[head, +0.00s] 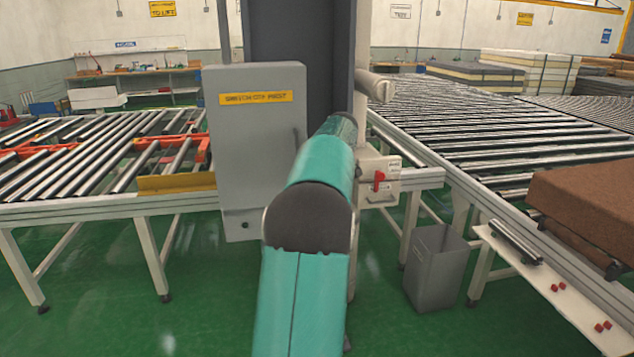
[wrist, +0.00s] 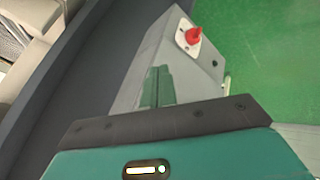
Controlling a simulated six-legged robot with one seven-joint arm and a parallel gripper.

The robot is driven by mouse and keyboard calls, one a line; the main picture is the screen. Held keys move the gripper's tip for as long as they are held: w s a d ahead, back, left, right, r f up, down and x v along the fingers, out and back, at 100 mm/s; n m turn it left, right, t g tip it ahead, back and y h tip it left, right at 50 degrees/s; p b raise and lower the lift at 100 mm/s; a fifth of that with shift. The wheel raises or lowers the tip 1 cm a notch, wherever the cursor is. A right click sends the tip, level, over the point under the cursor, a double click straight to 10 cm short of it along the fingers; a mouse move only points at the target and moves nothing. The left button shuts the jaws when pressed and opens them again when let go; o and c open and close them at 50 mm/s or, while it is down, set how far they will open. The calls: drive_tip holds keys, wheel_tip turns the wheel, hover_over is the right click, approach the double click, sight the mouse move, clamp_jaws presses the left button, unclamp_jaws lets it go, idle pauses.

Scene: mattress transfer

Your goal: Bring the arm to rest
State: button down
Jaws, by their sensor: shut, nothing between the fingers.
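My teal arm rises from the bottom middle of the head view and reaches forward, between a grey cabinet and a small switch box (head: 378,180). My gripper is hidden behind the arm links in that view. In the wrist view, my gripper (wrist: 158,82) shows as two narrow green fingers side by side, shut and empty. Beyond them is the grey switch box (wrist: 190,70) with a red handle (wrist: 193,36). The fingers overlap the box in the picture; I cannot tell whether they touch it.
The grey cabinet (head: 257,150) stands close left of the arm. Roller conveyors lie left (head: 80,150) and right (head: 480,125). A grey bin (head: 436,268) stands on the green floor at right, near a brown mattress (head: 590,205). Open floor (head: 200,300) shows at lower left.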

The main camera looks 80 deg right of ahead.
wheel_tip(320, 180, up, 5)
drive_tip(key=s+a, duration=0.1)
drive_tip(key=s, duration=0.2)
drive_tip(key=w+a+r+y, duration=0.1)
drive_tip(key=w+a+r, duration=0.1)
drive_tip(key=w+a, duration=1.4)
drive_tip(key=w+a+n+t+y, duration=0.1)
drive_tip(key=w+a, duration=0.5)
drive_tip(key=a, duration=0.3)
drive_tip(key=w+a+y, duration=0.1)
drive_tip(key=w+a, duration=0.6)
drive_tip(key=a, duration=0.2)
drive_tip(key=a+f+y, duration=0.1)
drive_tip(key=a+f, duration=0.1)
drive_tip(key=a, duration=0.8)
drive_tip(key=a+f, duration=0.2)
drive_tip(key=a, duration=0.8)
drive_tip(key=s+a+f, duration=0.2)
drive_tip(key=s+a, duration=0.1)
drive_tip(key=a, duration=0.2)
drive_tip(key=s+a+f+y, duration=0.1)
drive_tip(key=s+a+f, duration=0.2)
drive_tip(key=a, duration=0.3)
drive_tip(key=s+a+f+n+y, duration=0.1)
drive_tip(key=s+a+f, duration=0.2)
drive_tip(key=a, duration=0.2)
drive_tip(key=shift+s+a+f, duration=0.2)
drive_tip(key=shift+a+f, duration=0.05)
drive_tip(key=shift+a, duration=0.05)
